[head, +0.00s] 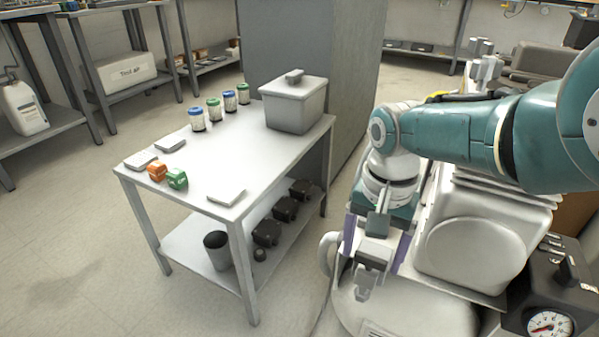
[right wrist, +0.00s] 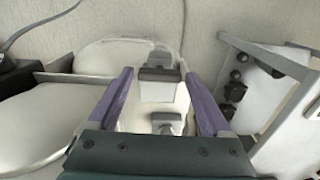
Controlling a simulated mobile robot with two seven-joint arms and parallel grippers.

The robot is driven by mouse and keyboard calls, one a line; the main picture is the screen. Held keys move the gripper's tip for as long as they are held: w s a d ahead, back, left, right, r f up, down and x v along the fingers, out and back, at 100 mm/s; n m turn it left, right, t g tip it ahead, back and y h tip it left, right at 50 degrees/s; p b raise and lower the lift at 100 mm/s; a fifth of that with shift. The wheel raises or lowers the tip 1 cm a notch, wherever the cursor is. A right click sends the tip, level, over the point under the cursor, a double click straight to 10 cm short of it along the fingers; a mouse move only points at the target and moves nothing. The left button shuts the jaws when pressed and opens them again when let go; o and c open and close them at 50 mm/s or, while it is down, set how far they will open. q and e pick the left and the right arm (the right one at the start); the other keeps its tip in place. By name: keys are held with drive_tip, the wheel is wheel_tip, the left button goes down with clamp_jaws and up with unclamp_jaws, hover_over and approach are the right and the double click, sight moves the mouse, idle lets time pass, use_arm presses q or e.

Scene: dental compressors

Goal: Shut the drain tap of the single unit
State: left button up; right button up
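My right gripper (head: 375,250) reaches down over a pale rounded tank (head: 405,305) at the lower middle of the head view. In the right wrist view, the two purple fingers of this gripper (right wrist: 162,100) stand apart. A pale fitting with grey blocks (right wrist: 158,74) shows between and beyond them; contact cannot be judged. I cannot tell whether this fitting is the drain tap, or its handle position. The tank also shows in the right wrist view (right wrist: 105,55). My left gripper is not in view.
A grey table (head: 255,165) left of my right arm holds a lidded bin (head: 293,103), several jars and small blocks. Dark parts and a bucket (head: 217,250) stand on its lower shelf. A pressure gauge (head: 550,324) is at bottom right. The floor at left is clear.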

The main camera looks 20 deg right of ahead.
sight(371, 257)
drive_tip(key=shift+o, duration=0.9)
wheel_tip(371, 257, up, 10)
drive_tip(key=p, duration=0.9)
drive_tip(key=shift+p, duration=0.35)
